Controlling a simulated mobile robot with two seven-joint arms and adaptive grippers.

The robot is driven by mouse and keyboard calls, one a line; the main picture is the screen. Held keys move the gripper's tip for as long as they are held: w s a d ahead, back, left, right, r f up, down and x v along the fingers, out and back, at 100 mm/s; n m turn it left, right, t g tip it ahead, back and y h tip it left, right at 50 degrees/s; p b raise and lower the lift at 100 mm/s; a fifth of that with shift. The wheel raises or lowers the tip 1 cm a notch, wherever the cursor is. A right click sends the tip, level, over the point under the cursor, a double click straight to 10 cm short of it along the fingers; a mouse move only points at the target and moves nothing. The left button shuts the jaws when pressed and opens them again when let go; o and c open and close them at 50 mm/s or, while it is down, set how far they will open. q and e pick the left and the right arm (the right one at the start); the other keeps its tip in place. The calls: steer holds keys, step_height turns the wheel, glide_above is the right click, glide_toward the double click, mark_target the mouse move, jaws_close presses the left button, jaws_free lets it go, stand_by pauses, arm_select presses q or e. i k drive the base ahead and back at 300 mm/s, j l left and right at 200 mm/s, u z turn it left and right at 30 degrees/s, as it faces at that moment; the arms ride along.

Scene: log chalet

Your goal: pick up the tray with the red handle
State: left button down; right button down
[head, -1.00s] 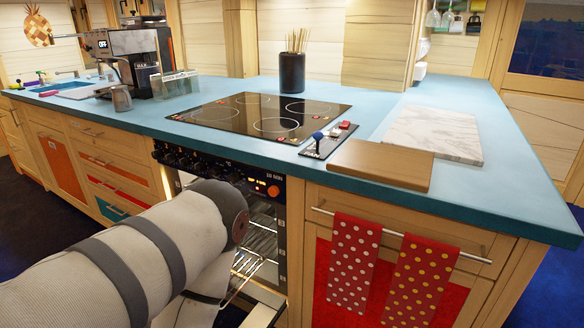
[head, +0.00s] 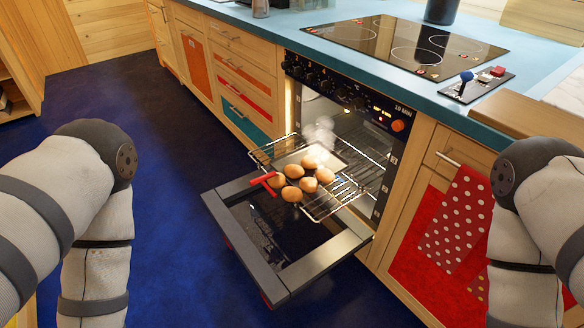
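The tray (head: 342,157) rests on a wire rack (head: 337,200) that sticks out of the open oven. Its red handle (head: 263,180) points out to the left, away from the oven. Several round brown buns or rolls (head: 309,184) lie on the tray and hide much of it. White steam rises over its back part. My left and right arms show at the two sides of the head view, apart from the tray. Both grippers are out of the frame.
The oven door (head: 330,255) is folded down below the rack and juts into the room. A blue worktop with a black hob (head: 408,45) runs above. A spotted towel (head: 458,222) hangs beside my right arm. The dark blue floor (head: 180,190) on the left is clear.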

mark_target(313, 164)
steer(key=i+j, duration=0.3)
steer(key=i, duration=0.15)
steer(key=i+j+u, duration=0.15)
steer(key=i, duration=0.25)
steer(key=j, duration=0.1)
